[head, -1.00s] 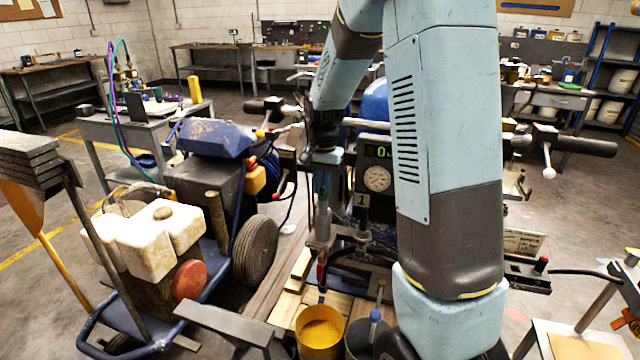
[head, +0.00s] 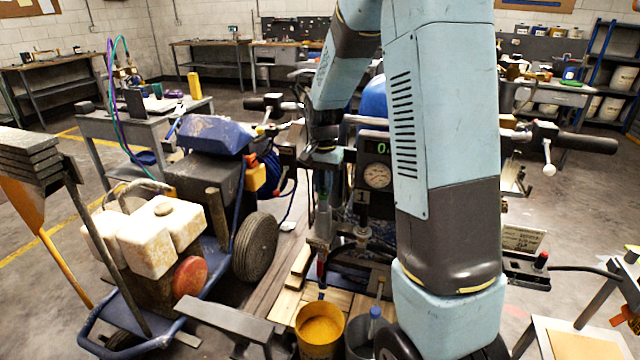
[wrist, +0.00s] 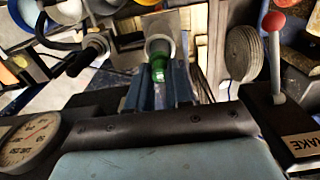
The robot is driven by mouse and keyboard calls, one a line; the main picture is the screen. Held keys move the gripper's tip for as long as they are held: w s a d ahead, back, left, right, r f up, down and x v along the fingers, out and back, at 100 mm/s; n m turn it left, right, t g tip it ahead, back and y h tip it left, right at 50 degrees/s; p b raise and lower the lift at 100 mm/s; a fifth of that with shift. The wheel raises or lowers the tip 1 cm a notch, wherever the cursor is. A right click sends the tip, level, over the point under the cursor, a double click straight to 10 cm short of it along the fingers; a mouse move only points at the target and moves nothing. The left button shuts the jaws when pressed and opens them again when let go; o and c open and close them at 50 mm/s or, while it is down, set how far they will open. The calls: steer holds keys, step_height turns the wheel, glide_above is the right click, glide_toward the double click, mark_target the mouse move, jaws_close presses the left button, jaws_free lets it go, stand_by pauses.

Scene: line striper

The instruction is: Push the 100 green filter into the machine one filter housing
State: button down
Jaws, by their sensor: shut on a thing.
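The green filter (wrist: 158,70) shows in the wrist view between the blue fingers of my gripper (wrist: 160,88), which are closed on it. Its far end meets a pale grey cylindrical opening (wrist: 160,47), which looks like the filter housing. How deep the filter sits in it I cannot tell. In the head view my gripper (head: 323,182) is above the upright grey housing (head: 321,225) on machine one, left of the plate marked 1 (head: 361,197). The filter is small and dark there, mostly hidden by the gripper.
A pressure gauge (head: 377,176) and display stand right of my gripper. A red-knobbed lever (wrist: 274,24) is close by in the wrist view. A yellow bucket (head: 320,328) stands below the housing. A cart with white tanks (head: 152,238) is at the left.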

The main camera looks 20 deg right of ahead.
mark_target(323, 194)
steer(key=shift+f, duration=2.45)
stand_by(0.5)
steer(key=c, duration=1)
jaws_free()
steer(key=shift+o, duration=0.6)
steer(key=shift+o, duration=1.2)
steer(key=shift+r, duration=3.5)
steer(key=shift+s, duration=0.1)
